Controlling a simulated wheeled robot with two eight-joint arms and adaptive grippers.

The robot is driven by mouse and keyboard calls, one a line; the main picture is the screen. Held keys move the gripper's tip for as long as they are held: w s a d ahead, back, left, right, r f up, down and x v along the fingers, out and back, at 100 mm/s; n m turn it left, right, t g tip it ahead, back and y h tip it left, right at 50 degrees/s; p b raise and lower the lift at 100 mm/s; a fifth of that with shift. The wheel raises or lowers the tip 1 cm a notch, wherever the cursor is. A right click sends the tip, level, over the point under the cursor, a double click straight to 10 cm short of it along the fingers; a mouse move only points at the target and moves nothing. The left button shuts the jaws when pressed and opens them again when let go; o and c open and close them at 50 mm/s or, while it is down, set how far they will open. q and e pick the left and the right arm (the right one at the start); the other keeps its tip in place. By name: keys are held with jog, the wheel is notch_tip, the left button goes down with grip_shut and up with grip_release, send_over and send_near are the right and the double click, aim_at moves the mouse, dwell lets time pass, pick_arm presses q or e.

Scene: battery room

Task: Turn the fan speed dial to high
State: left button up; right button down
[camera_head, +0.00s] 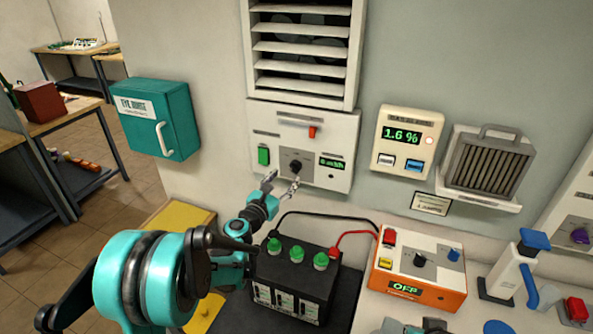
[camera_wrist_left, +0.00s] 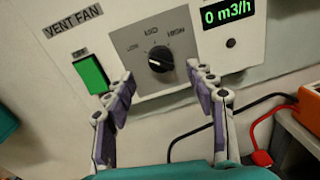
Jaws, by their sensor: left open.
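The white vent fan panel (camera_head: 345,128) is on the wall below a louvred vent. Its black fan speed dial (camera_head: 295,166) sits on a grey plate; the left wrist view shows the dial (camera_wrist_left: 159,57) with several speed labels around it. I cannot make out its pointer surely. A green switch (camera_wrist_left: 91,75) is left of it, and a display (camera_wrist_left: 228,14) reads 0 m3/h. My left gripper (camera_head: 282,183) is open and empty just below and in front of the dial, its fingers (camera_wrist_left: 161,74) spread to either side, apparently not touching. Teal and dark parts at the bottom edge may be my right gripper.
A black battery (camera_head: 293,284) with green caps stands below the panel, with black and red cables. An orange and white charger (camera_head: 420,265) is to its right. A teal eye-wash box (camera_head: 158,118) hangs left; a 1.6 % meter (camera_head: 404,142) hangs right.

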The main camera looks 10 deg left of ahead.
aim_at(292, 170)
pick_arm(q)
jog(key=x, duration=0.5)
jog(key=shift+w+d, duration=0.1)
jog(key=shift+w, duration=0.3)
jog(key=c, duration=1.1)
